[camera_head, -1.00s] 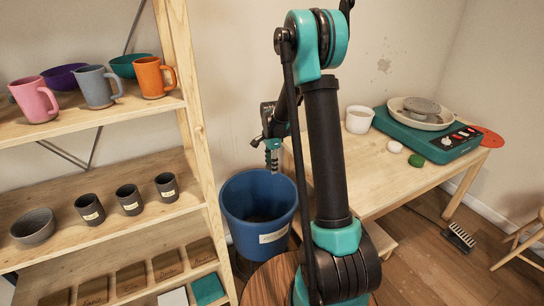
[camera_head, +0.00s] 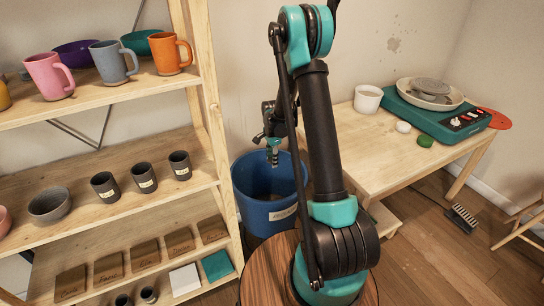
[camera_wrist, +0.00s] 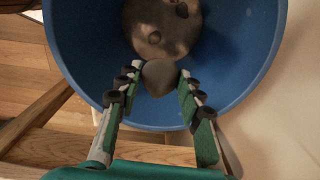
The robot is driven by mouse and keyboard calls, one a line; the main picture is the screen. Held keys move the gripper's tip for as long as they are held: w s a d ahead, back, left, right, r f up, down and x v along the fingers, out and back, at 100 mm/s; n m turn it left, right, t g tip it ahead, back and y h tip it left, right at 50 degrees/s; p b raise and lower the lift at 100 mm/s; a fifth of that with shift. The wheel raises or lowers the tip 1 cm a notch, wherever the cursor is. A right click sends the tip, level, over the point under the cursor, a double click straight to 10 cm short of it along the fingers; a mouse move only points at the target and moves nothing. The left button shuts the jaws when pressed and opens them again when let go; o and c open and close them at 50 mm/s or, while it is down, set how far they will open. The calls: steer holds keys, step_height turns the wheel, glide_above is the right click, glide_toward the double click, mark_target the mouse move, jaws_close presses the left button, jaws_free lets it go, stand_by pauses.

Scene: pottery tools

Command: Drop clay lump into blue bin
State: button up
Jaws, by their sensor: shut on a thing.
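The blue bin (camera_head: 255,215) stands on the floor between the shelf and the table. My gripper (camera_head: 273,160) is over the bin's opening in the head view. In the wrist view, my gripper (camera_wrist: 159,85) points into the bin (camera_wrist: 78,45), with its fingertips closed on a greyish, rounded clay lump (camera_wrist: 159,80). The lump is held over the bin's opening, inside the rim as seen from the wrist. A brownish-grey patch shows in the bin beyond the lump; I cannot tell what it is. The lump is not distinct in the head view.
A wooden shelf (camera_head: 212,120) with mugs (camera_head: 110,62), cups and bowls stands left of the bin. A round wooden stool top (camera_head: 262,268) is in front.

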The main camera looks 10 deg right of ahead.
steer(key=o, duration=1.2)
steer(key=shift+o, duration=0.2)
step_height(320, 180, up, 12)
